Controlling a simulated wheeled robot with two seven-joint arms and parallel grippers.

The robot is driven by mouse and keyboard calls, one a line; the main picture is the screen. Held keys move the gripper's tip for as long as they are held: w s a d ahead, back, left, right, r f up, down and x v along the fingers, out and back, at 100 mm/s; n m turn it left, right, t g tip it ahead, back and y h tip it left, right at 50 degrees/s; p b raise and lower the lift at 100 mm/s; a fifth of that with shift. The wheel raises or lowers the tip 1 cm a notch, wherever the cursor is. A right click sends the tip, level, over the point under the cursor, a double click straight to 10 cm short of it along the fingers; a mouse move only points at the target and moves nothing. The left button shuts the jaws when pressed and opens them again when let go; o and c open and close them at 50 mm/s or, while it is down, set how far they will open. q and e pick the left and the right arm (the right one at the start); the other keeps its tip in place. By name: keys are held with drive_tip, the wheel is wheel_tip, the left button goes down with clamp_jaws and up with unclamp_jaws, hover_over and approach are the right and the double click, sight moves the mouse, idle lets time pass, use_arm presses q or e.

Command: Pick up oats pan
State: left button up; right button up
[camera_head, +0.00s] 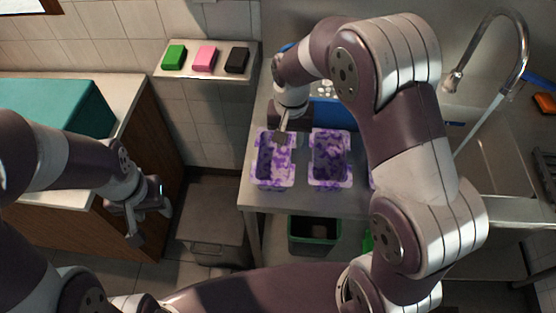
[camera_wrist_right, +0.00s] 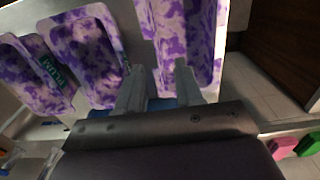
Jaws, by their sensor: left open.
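Purple-and-white marbled pans stand in a row on the steel counter. My right gripper (camera_wrist_right: 160,66) is at the leftmost pan (camera_head: 275,170), at its back rim; this pan also shows in the wrist view (camera_wrist_right: 205,35). Its fingers stand apart at the rim, but I cannot tell whether they grip it. A third pan (camera_wrist_right: 35,75) is mostly hidden by my arm in the head view. No oats label is readable. My left gripper (camera_head: 150,222) is open and empty, left of the counter.
A wall shelf (camera_head: 188,76) holds green (camera_head: 174,57), pink (camera_head: 204,59) and black (camera_head: 237,60) blocks. A sink with a faucet (camera_head: 500,15) is at right. A dark bin (camera_head: 314,234) stands below the counter. A wooden cabinet (camera_head: 150,115) is at left.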

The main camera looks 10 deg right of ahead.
sight(274, 162)
wheel_tip(274, 162, down, 10)
drive_tip(key=shift+d+r+p, duration=0.1)
drive_tip(key=shift+d+p, duration=0.05)
drive_tip(key=shift+p, duration=0.65)
drive_tip(key=shift+d, duration=0.1)
drive_tip(key=shift+c, duration=1)
clamp_jaws()
